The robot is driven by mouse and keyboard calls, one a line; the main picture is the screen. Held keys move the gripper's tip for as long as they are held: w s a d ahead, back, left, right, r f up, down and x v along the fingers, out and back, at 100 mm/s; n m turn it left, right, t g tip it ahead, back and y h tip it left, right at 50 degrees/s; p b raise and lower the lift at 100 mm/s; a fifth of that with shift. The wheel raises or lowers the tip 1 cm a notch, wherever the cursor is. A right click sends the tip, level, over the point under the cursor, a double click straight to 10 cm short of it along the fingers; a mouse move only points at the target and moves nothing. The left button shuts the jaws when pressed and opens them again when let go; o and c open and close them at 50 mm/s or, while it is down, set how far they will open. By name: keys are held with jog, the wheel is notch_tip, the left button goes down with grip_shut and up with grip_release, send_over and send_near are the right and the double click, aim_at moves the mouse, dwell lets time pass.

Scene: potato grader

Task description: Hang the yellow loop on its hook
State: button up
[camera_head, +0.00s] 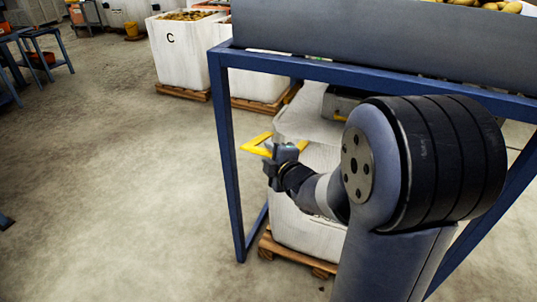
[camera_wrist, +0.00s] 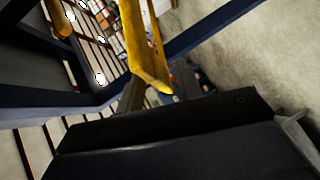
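In the wrist view the yellow loop (camera_wrist: 146,55) rises as a bent strip beyond the dark gripper (camera_wrist: 165,125). The grip itself is partly hidden there. I cannot make out the hook in either view.
A blue steel frame (camera_head: 228,160) carries a grey trough (camera_head: 370,35) above my arm. A white crate (camera_head: 305,232) on a pallet stands below my gripper. A white crate marked C (camera_head: 180,52) stands behind. Concrete floor (camera_head: 110,180) to the left is clear.

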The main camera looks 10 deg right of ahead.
jog(key=shift+x, duration=0.8)
jog(key=shift+c, duration=0.2)
grip_shut()
